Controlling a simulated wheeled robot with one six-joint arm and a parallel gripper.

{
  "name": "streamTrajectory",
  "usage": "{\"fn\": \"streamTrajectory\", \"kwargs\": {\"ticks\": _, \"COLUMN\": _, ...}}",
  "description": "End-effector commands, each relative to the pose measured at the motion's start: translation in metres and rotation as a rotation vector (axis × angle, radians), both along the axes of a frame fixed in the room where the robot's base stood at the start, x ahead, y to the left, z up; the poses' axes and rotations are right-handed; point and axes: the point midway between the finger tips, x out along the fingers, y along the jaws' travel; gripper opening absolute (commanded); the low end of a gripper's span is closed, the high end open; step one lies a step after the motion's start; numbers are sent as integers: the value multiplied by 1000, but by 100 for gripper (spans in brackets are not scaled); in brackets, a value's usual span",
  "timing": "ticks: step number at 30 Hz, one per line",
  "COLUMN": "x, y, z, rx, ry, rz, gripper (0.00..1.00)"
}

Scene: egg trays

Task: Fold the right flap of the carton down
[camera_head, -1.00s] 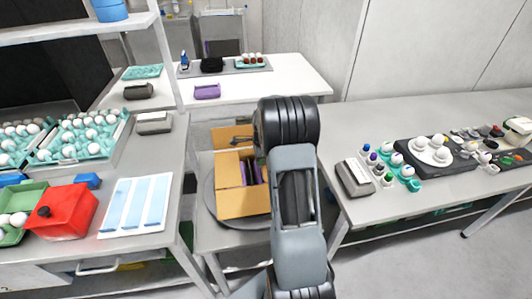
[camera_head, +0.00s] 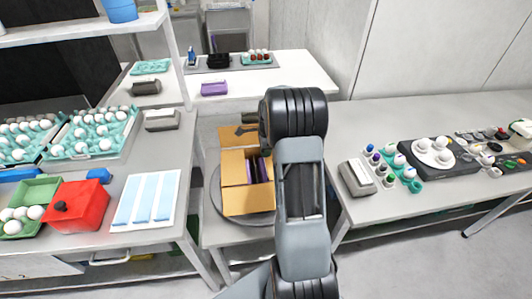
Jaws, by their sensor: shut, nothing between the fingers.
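The open brown carton (camera_head: 234,169) stands on a round grey turntable (camera_head: 214,205) left of my arm. Dark purple items stand upright inside it. Its back flap (camera_head: 229,135) is raised at the far side, and its front flap (camera_head: 247,200) hangs outward toward me. The carton's right side and right flap are hidden behind my arm. My gripper (camera_head: 244,131) is small, dark and partly hidden by my wrist. It is shut and empty, above the carton's far edge beside the back flap. I cannot tell whether it touches cardboard.
The left table (camera_head: 160,245) holds egg trays, a red box (camera_head: 80,207) and a blue-striped sheet (camera_head: 147,198). A back table (camera_head: 275,85) bears a purple block (camera_head: 214,88). The right table (camera_head: 345,125) holds a grey block (camera_head: 356,178) and egg cups. Floor is free at lower right.

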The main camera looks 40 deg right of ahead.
Motion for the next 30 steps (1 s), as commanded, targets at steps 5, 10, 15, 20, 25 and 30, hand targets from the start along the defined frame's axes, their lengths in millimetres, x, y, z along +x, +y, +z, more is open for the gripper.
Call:
{"fn": "streamTrajectory", "kwargs": {"ticks": 5, "x": 1, "y": 0, "z": 39, "rx": -2, "ry": -5, "rz": 1, "gripper": 0}}
{"fn": "streamTrajectory", "kwargs": {"ticks": 10, "x": 1, "y": 0, "z": 71, "rx": -2, "ry": -4, "rz": 1, "gripper": 0}}
{"fn": "streamTrajectory", "kwargs": {"ticks": 15, "x": 1, "y": 0, "z": 94, "rx": -1, "ry": -2, "rz": 1, "gripper": 0}}
{"fn": "streamTrajectory", "kwargs": {"ticks": 20, "x": 0, "y": 0, "z": 105, "rx": 0, "ry": -1, "rz": 1, "gripper": 0}}
{"fn": "streamTrajectory", "kwargs": {"ticks": 25, "x": 0, "y": 0, "z": 109, "rx": 0, "ry": 0, "rz": 1, "gripper": 0}}
{"fn": "streamTrajectory", "kwargs": {"ticks": 30, "x": 0, "y": 0, "z": 109, "rx": 0, "ry": 0, "rz": 1, "gripper": 0}}
